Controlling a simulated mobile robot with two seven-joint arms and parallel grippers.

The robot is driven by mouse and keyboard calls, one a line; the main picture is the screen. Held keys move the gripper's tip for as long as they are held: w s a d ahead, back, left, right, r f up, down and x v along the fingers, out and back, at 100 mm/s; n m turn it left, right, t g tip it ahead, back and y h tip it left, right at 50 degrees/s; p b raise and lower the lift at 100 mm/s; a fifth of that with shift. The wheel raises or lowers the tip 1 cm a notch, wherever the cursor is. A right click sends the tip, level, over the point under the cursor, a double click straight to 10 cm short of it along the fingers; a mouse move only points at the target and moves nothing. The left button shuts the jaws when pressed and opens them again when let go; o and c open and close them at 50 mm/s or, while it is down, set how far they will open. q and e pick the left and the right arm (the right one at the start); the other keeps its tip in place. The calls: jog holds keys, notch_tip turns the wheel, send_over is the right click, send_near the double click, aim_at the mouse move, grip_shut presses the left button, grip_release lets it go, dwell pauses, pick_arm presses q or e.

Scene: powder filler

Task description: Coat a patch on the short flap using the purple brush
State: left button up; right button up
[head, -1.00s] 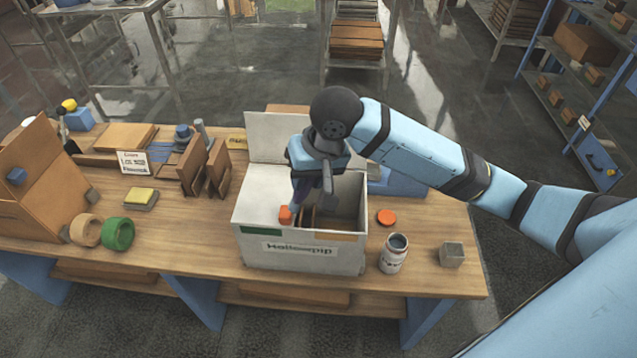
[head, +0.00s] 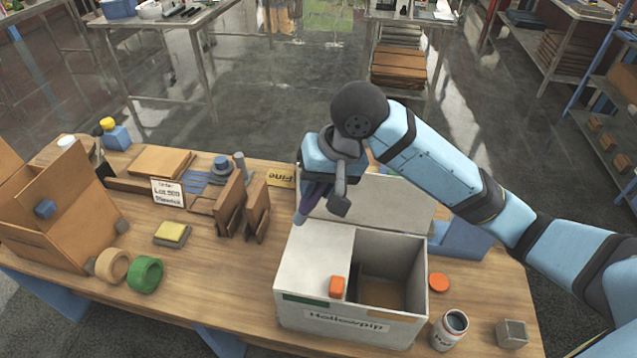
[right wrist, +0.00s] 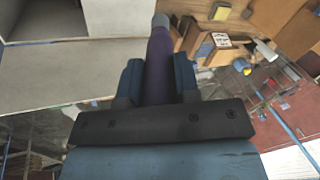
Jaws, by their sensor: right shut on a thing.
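My right gripper (head: 326,190) is shut on the purple brush (head: 312,198), whose tip points down and left in the head view. In the right wrist view the purple brush (right wrist: 158,72) stands between the fingers, with a grey end. Gripper and brush are over the back left of the white box (head: 345,322); I cannot tell whether the tip touches anything. A white short flap (head: 315,258) covers the box's left half. The right half is open, showing a brown inside. A long white flap (head: 385,207) leans back behind. My left gripper is not in view.
An open jar (head: 449,331) stands right of the box, with an orange lid (head: 439,282) behind it and a grey block (head: 512,333) beside it. An orange block (head: 337,286) sits at the box's front edge. Tape rolls (head: 145,274) and brown boards (head: 231,205) are left.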

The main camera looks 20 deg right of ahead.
aim_at(318, 199)
jog(key=shift+w, duration=0.45)
jog(key=shift+w+f, duration=0.1)
jog(key=shift+f, duration=0.15)
jog(key=shift+s+f, duration=0.2)
jog(key=shift+f, duration=0.1)
jog(key=shift+s+f, duration=0.2)
jog(key=shift+f, duration=0.4)
jog(key=shift+s+f, duration=0.15)
jog(key=shift+f, duration=0.45)
jog(key=shift+w+f, duration=0.2)
jog(key=shift+f, duration=0.35)
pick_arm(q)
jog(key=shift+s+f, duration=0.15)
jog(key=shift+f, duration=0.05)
pick_arm(e)
jog(key=shift+f, duration=0.1)
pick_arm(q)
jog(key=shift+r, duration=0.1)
pick_arm(e)
jog(key=shift+s, duration=0.1)
jog(key=shift+d, duration=0.1)
